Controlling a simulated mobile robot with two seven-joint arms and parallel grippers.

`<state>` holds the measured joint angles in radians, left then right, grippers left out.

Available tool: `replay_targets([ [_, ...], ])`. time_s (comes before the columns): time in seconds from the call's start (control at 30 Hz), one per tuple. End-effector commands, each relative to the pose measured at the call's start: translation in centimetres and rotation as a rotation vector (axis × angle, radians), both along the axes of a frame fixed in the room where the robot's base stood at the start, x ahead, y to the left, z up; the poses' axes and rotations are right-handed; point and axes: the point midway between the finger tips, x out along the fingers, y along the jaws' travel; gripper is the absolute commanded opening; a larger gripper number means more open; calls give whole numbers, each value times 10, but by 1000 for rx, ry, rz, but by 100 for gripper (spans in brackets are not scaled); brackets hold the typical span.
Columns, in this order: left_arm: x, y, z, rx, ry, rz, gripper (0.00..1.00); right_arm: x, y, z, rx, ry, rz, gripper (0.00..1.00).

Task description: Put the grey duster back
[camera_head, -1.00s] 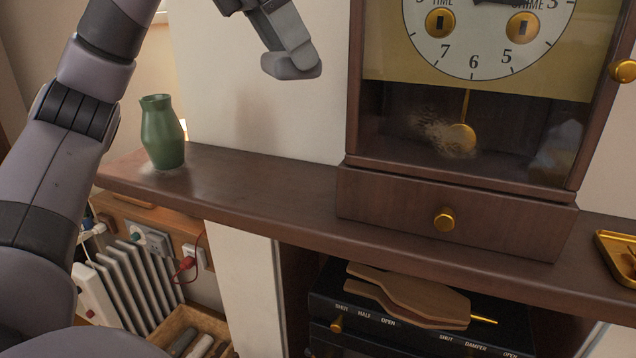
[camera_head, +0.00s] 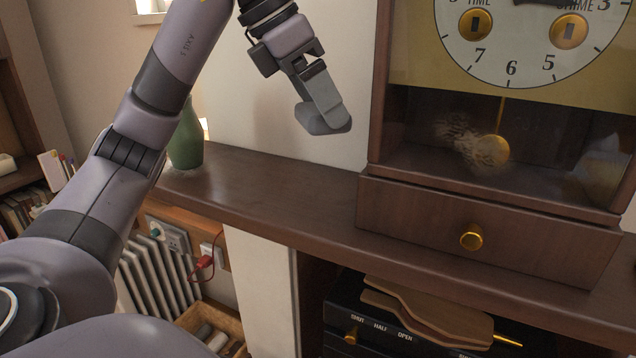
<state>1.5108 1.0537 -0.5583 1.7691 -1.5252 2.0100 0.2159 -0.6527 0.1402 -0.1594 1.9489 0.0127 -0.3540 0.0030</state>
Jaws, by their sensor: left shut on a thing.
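My left gripper (camera_head: 322,108) is above the mantel shelf, left of the clock. It is shut on a small grey piece with a rounded lower edge, which looks like the grey duster (camera_head: 318,122); the fingers hide part of it. It hangs clear of the shelf, in front of the pale wall. My right gripper is out of view.
The wooden clock (camera_head: 490,215) stands on the dark shelf (camera_head: 270,190), its base drawer shut. My left arm partly hides a green vase (camera_head: 186,145). Wooden bellows (camera_head: 430,312) lie on a black stove top below. A radiator (camera_head: 160,275) and a wooden box (camera_head: 237,326) with several items are lower left.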

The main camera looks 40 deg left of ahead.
Motion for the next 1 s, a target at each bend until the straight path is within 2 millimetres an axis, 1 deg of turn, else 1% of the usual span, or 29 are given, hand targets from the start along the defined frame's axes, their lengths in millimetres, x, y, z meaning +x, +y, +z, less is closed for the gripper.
replay_targets([
  [0.03, 0, 0, -7, 1, 3, 0, 65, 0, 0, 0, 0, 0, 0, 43],
  [0.13, 0, 0, -18, 0, 3, 0, 65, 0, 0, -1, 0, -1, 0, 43],
  [0.3, -1, 1, -46, 2, 5, 3, 65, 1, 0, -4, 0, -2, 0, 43],
  [0.4, -1, 1, -66, 2, 5, 4, 65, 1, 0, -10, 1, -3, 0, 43],
  [0.5, -1, 1, -80, 2, 3, 4, 65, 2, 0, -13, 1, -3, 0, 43],
  [0.77, 0, 1, -97, 0, 1, 2, 65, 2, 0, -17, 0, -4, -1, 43],
  [0.9, -1, 1, -116, 1, 4, 3, 65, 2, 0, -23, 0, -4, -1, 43],
  [1.0, -1, 1, -126, 1, 2, 2, 65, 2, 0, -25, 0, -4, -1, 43],
])
